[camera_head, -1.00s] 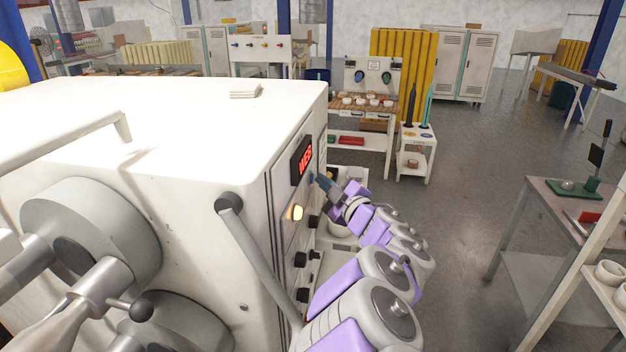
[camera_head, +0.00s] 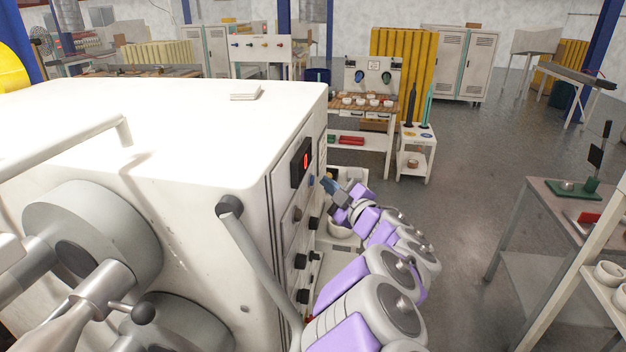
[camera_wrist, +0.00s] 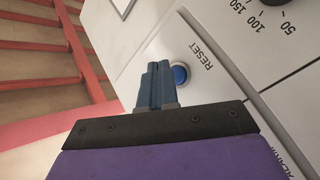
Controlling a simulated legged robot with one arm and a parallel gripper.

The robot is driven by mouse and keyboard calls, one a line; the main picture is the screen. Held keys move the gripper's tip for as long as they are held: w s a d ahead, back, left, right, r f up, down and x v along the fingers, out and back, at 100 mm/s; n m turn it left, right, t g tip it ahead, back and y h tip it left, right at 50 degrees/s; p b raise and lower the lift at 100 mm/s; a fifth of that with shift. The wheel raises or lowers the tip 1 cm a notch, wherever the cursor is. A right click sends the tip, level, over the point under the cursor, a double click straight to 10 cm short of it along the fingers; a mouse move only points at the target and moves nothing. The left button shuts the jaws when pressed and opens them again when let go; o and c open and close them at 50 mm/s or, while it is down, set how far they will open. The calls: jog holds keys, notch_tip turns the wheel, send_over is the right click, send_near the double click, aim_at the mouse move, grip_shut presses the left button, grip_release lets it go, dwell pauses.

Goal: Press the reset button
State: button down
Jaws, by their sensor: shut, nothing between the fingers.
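The blue round reset button (camera_wrist: 180,75) shows in the wrist view, set in the pale panel beside the word RESET. My gripper (camera_wrist: 155,70) is shut and empty, its fingertips just left of the button in that view. I cannot tell whether they touch the panel. In the head view my gripper (camera_head: 327,183) is close to the front panel of the white machine (camera_head: 190,125), below and right of the display (camera_head: 302,162). The display shows a single red digit, which looks like 0. In the head view the button (camera_head: 311,181) is a small blue spot by the fingertips.
Several black knobs (camera_head: 300,261) line the panel below. A grey lever (camera_head: 258,260) stands in front of the machine's near corner. A workbench (camera_head: 365,110) is behind, and a grey table (camera_head: 575,215) is at the right. Grey floor (camera_head: 460,180) lies open between them.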

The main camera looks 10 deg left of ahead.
jog(key=shift+d, duration=0.1)
jog(key=d+p, duration=0.2)
jog(key=d, duration=0.3)
jog(key=shift+s, duration=0.1)
dwell(0.5)
dwell(0.4)
